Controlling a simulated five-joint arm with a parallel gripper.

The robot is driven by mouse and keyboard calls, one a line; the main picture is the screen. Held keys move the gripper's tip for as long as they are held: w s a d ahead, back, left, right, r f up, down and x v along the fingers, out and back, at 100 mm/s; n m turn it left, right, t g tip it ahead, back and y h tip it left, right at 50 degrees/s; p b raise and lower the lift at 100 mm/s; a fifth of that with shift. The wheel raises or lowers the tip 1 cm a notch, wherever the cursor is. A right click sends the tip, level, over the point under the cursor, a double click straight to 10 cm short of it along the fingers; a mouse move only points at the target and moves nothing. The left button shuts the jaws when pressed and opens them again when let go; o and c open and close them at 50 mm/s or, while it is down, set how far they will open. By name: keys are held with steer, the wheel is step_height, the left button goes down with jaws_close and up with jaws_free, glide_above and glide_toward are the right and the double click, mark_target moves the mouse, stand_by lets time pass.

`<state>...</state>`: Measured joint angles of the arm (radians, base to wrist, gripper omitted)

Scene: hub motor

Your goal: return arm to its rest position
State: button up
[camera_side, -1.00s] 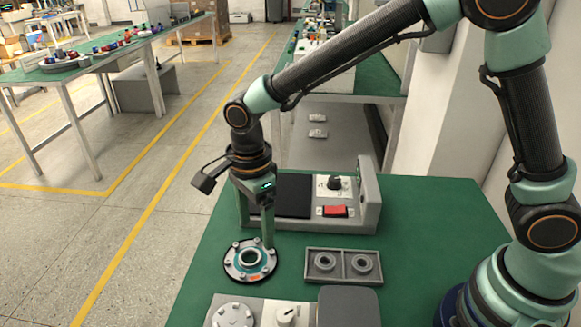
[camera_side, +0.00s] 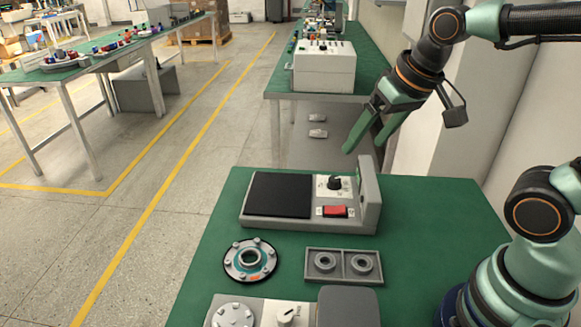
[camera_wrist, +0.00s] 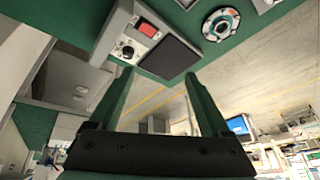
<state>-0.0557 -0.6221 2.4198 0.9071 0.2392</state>
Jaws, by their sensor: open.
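My gripper (camera_side: 366,138) is raised above the far right part of the green table, over the back of the grey device. Its two green fingers are spread apart with nothing between them; in the wrist view the open fingers (camera_wrist: 160,82) also show empty. The round hub motor part (camera_side: 250,260) lies flat on the table at the left, a black-rimmed disc with bolts and a central ring. It also shows at the top of the wrist view (camera_wrist: 221,24). My gripper is well clear of it.
A grey device (camera_side: 310,206) with a black pad, a knob and a red switch stands at the table's back. A grey two-compartment tray (camera_side: 343,250) holds two rings. Another device (camera_side: 270,312) sits at the front edge. A white box (camera_side: 323,68) stands on the bench behind.

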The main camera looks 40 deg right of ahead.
steer(key=shift+s+d+n+t, duration=0.3)
steer(key=shift+s+d+n, duration=0.5)
steer(key=shift+n, duration=0.3)
stand_by(0.6)
